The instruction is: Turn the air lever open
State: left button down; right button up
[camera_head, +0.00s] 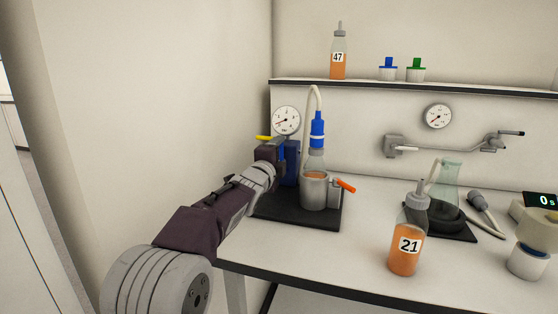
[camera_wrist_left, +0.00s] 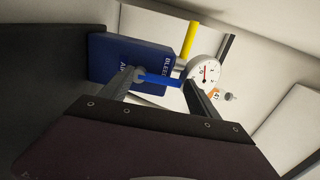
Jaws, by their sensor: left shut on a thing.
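A blue valve block (camera_head: 291,170) stands at the back left of the black base, and shows in the left wrist view (camera_wrist_left: 108,62) with the labels AIR and BLEED. A blue lever (camera_wrist_left: 160,80) sticks out near the AIR label. A yellow lever (camera_wrist_left: 191,42) is on the BLEED side; its end (camera_head: 263,138) shows in the head view. My left gripper (camera_head: 278,148) reaches the block from the front left. Its fingers (camera_wrist_left: 163,84) are on either side of the blue lever, shut on it. The gripper hides part of the block. My right gripper is not in view.
A round gauge (camera_head: 286,120) is above the block. A bottle with a blue cap (camera_head: 317,130) sits in a metal holder (camera_head: 314,192) with an orange handle to its right. Bottle 21 (camera_head: 406,250) stands near the table front. A wall is close on the left.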

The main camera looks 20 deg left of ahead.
pick_arm(q)
jog(key=shift+f, duration=0.1)
dwell(0.4)
jog(key=shift+c, duration=0.8)
grip_release()
jog(key=shift+d, duration=0.1)
jog(key=s, duration=0.9)
jog(key=shift+a+b, duration=0.2)
jog(key=shift+b, duration=0.25)
jog(key=shift+s, duration=0.1)
